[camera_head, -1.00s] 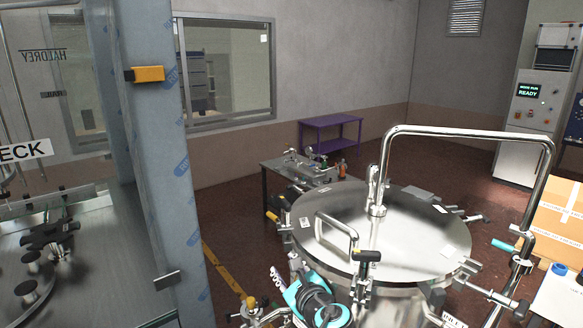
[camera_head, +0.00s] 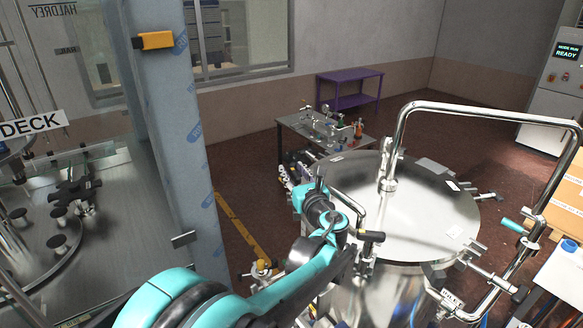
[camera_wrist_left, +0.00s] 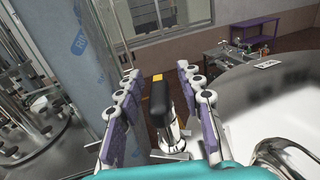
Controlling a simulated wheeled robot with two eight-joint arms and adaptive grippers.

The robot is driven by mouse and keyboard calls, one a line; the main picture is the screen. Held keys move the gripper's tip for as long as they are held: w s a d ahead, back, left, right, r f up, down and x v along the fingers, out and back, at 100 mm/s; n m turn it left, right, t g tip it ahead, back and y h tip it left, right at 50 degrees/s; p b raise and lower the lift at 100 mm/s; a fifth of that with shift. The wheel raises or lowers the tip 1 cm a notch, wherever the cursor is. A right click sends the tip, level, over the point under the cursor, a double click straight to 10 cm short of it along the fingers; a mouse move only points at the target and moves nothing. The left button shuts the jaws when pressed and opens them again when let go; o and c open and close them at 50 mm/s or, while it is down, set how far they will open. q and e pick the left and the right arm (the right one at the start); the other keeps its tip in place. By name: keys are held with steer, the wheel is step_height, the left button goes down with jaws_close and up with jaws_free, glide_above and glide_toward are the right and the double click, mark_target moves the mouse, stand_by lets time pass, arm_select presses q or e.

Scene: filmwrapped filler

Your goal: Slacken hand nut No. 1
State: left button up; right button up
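The steel vessel (camera_head: 420,210) has a round shiny lid with clamps and black-handled hand nuts around its rim; one black handle (camera_head: 371,236) shows at the near edge. I cannot read any number on them. My left gripper (camera_head: 318,186) is at the lid's left edge, its fingers mostly hidden in the head view. In the left wrist view my left gripper (camera_wrist_left: 158,74) is open, its purple-padded fingers apart. A black handle with a yellow end (camera_wrist_left: 160,98) on a silver stem shows between them; I cannot tell its depth or contact. My right gripper is not in view.
A bent steel pipe (camera_head: 480,112) arches over the lid. A film-wrapped pillar (camera_head: 165,130) stands close on the left, beside a glazed machine deck (camera_head: 110,240). A small steel bench (camera_head: 345,140) with fittings and a purple table (camera_head: 350,76) stand behind.

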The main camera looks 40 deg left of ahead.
arm_select(q)
steer(key=shift+x, duration=0.8)
jaws_close()
steer(key=shift+s+n+g+y+b, duration=0.1)
steer(key=shift+n+g+y+b, duration=0.25)
steer(key=shift+n+g+y, duration=0.35)
steer(key=shift+s+g, duration=0.1)
steer(key=shift+g, duration=0.3)
jaws_free()
steer(key=shift+a, duration=0.1)
step_height(320, 180, up, 10)
